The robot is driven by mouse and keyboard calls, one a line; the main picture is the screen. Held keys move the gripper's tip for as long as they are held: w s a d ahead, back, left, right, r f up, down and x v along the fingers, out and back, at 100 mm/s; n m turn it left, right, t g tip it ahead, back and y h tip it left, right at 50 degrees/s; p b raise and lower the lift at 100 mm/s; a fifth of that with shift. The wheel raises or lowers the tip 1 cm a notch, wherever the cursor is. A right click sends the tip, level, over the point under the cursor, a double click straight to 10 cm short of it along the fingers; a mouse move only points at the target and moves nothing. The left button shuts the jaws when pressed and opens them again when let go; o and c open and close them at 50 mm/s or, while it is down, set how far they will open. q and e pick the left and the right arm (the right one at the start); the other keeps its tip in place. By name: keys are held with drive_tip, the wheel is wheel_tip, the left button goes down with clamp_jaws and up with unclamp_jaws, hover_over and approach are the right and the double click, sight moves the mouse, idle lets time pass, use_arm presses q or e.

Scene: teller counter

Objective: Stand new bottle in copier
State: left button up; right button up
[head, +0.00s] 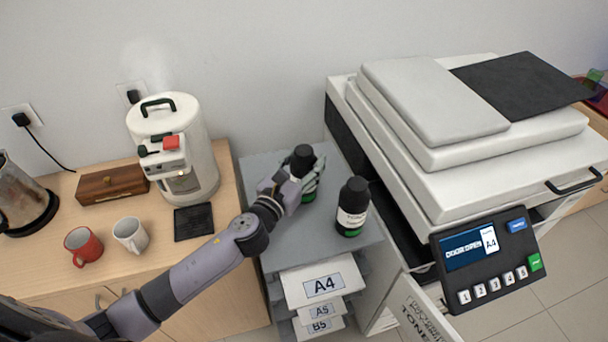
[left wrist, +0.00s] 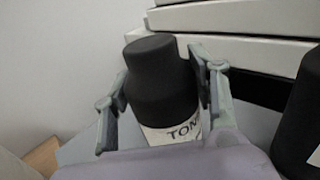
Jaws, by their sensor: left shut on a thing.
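A black toner bottle (head: 303,157) with a white label stands upright on the grey shelf unit, between the fingers of my left gripper (head: 308,184). In the left wrist view, this bottle (left wrist: 162,85) fills the space between the two fingers, its label partly reading "TON". A second black toner bottle (head: 352,204) with a white label stands to its right, apart from the gripper; its edge shows in the left wrist view (left wrist: 303,120). The copier (head: 430,190) is at the right, its front door (head: 418,318) open and its display reading "DOOR OPEN". My right gripper is out of view.
The grey shelf top (head: 262,168) stands between the wooden counter (head: 190,255) and the copier; paper trays sit below. The counter holds a white urn (head: 180,165), a red mug (head: 83,246) and a white mug (head: 130,234). The control panel (head: 488,260) juts forward.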

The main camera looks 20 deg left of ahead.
use_arm(q)
drive_tip(key=shift+r, duration=0.1)
drive_tip(key=c, duration=0.8)
